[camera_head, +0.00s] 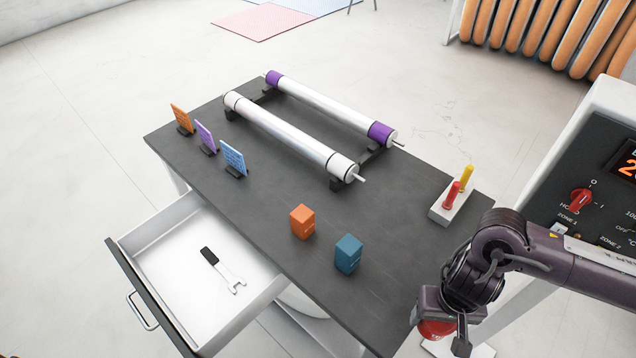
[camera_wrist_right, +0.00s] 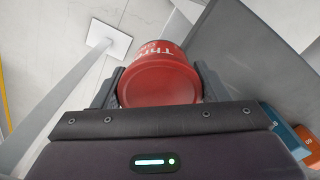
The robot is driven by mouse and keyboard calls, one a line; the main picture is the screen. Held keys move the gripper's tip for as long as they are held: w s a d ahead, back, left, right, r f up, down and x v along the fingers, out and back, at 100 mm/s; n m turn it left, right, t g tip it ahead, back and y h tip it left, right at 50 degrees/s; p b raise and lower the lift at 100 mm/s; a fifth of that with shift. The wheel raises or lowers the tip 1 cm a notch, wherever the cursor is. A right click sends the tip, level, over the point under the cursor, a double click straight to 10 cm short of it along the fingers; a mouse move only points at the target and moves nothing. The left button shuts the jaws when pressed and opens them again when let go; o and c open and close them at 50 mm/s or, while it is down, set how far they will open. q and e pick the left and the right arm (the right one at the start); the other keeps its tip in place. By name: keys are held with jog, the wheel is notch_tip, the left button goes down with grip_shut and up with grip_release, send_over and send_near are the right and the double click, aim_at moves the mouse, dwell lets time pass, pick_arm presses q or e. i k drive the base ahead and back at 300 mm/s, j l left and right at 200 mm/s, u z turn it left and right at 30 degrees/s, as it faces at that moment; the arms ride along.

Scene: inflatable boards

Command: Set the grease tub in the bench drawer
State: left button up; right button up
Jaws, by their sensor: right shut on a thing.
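The grease tub (camera_wrist_right: 160,80) is red with white lettering. In the right wrist view it sits between the two fingers of my right gripper (camera_wrist_right: 160,88), which is shut on it. In the head view the red tub (camera_head: 436,329) shows partly under my right gripper (camera_head: 440,325), beside the bench's right front edge. The bench drawer (camera_head: 207,262) is pulled open at the bench's left front side, with a wrench (camera_head: 224,270) lying on its white floor. The tub is well to the right of the drawer. My left gripper is not in view.
On the dark bench (camera_head: 265,205) stand an orange block (camera_head: 302,222), a blue block (camera_head: 348,254), a roller stand (camera_head: 295,130), several upright cards (camera_head: 206,138) and a white holder (camera_head: 452,205) with red and yellow sticks. A control panel (camera_head: 590,190) stands right. Much of the drawer floor is free.

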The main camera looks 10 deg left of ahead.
aim_at(169, 257)
jog(key=j, duration=0.8)
jog(key=i+j, duration=0.15)
jog(key=j, duration=1.4)
jog(key=i+j, duration=0.15)
jog(key=j, duration=0.65)
